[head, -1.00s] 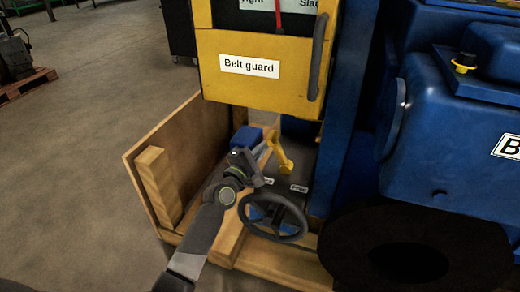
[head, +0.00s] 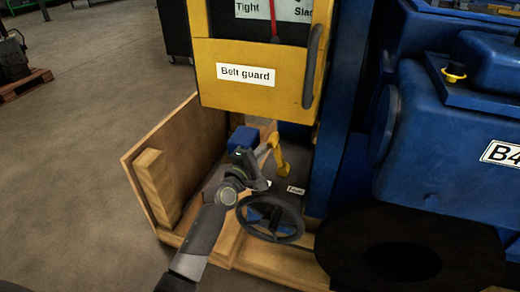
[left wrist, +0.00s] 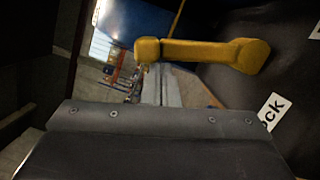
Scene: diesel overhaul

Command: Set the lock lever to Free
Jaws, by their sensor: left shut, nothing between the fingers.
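The lock lever is a yellow bar (head: 277,152) low under the belt guard, behind the handwheel. In the left wrist view the yellow lever (left wrist: 200,53) lies across the upper middle, just beyond my gripper. A white label reading "Free" (head: 296,190) shows right of the lever's foot. A label ending in "ck" (left wrist: 273,110) shows at the right of the left wrist view. My left gripper (head: 262,172) is shut and empty, just left of the lever; I cannot tell whether it touches. My right gripper is not in view.
The black handwheel (head: 270,218) stands just in front of the lever. The yellow belt guard (head: 250,95) hangs above it. A wooden board (head: 165,165) stands on the left, and the blue machine (head: 450,140) on the right. Open floor lies further left.

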